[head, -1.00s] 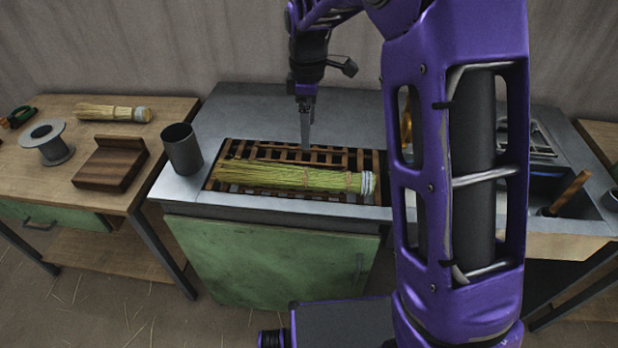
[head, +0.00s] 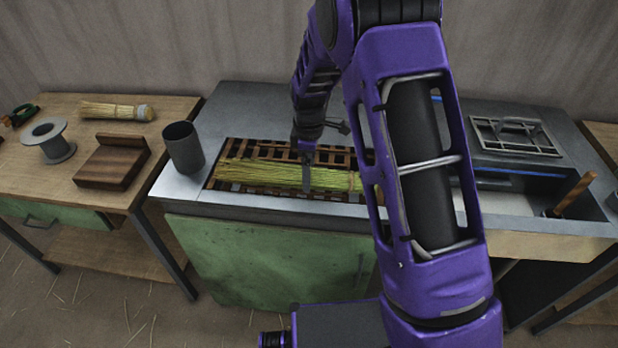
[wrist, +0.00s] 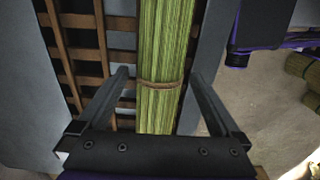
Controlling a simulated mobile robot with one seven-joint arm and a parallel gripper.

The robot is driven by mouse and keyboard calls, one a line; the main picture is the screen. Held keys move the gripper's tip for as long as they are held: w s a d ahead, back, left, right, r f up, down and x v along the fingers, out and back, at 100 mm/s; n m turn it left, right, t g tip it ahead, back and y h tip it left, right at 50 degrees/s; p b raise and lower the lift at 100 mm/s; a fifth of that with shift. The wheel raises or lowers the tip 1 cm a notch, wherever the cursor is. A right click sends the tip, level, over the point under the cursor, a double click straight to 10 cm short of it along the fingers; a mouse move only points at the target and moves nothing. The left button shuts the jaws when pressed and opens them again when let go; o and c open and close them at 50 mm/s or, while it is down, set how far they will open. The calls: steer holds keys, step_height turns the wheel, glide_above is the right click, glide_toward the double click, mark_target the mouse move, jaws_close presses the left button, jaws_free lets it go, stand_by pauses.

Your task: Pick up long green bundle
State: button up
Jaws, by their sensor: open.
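The long green bundle (head: 270,175) lies across the slatted wooden rack set into the grey counter. Its right end is hidden behind my arm in the head view. In the wrist view the bundle (wrist: 166,45) runs up the picture, with a brown tie (wrist: 160,85) around it. My gripper (head: 307,188) is over the bundle in the head view. In the wrist view my gripper (wrist: 160,82) is open, with one finger on each side of the bundle near the tie. I cannot tell how far the fingertips reach down beside it.
A dark cup (head: 183,148) stands left of the rack (head: 240,146). The left table holds a spool (head: 48,142), a wooden block (head: 112,165) and a paler bundle (head: 115,111). A basin with a wooden handle (head: 572,193) lies to the right. The counter behind the rack is clear.

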steer(key=shift+f, duration=0.75)
steer(key=shift+c, duration=0.2)
steer(key=c, duration=1.5)
steer(key=shift+o, duration=0.2)
steer(key=shift+r, duration=0.1)
